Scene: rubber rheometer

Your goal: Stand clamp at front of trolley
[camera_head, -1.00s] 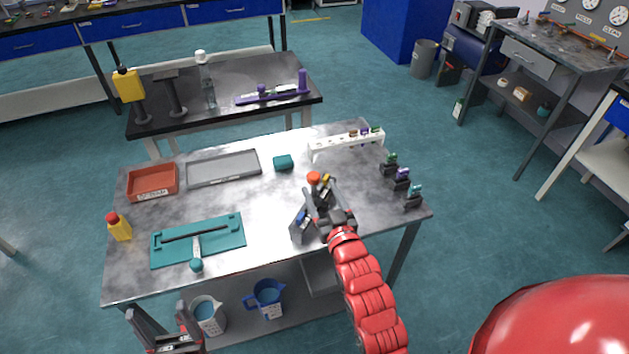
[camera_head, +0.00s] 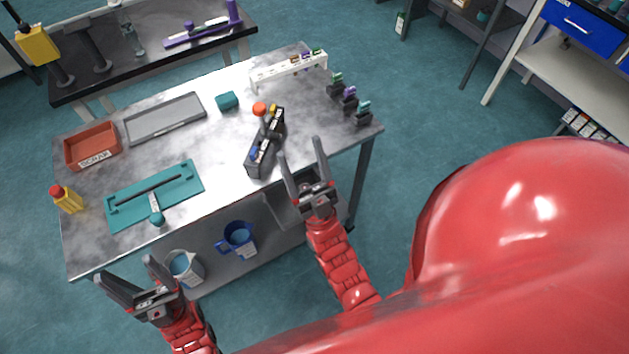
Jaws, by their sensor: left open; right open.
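I cannot tell for certain which item is the clamp. Three small dark clip-like pieces with green (camera_head: 336,83), purple (camera_head: 350,98) and teal (camera_head: 364,113) tops stand in a row along the right side of the grey metal table (camera_head: 215,160), possibly the trolley. A dark holder (camera_head: 264,148) with blue, yellow and orange parts stands near the table's front right. My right gripper (camera_head: 300,148) is open and empty, to the right of this holder and apart from it. My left gripper (camera_head: 123,270) is open and empty at the table's front left edge.
A teal board (camera_head: 180,182) with a bar lies at front left, beside a yellow bottle (camera_head: 70,201). A red tray (camera_head: 92,147), grey tray (camera_head: 165,120), teal block (camera_head: 227,101) and white rack (camera_head: 290,70) sit behind. Jugs (camera_head: 237,238) stand on the lower shelf.

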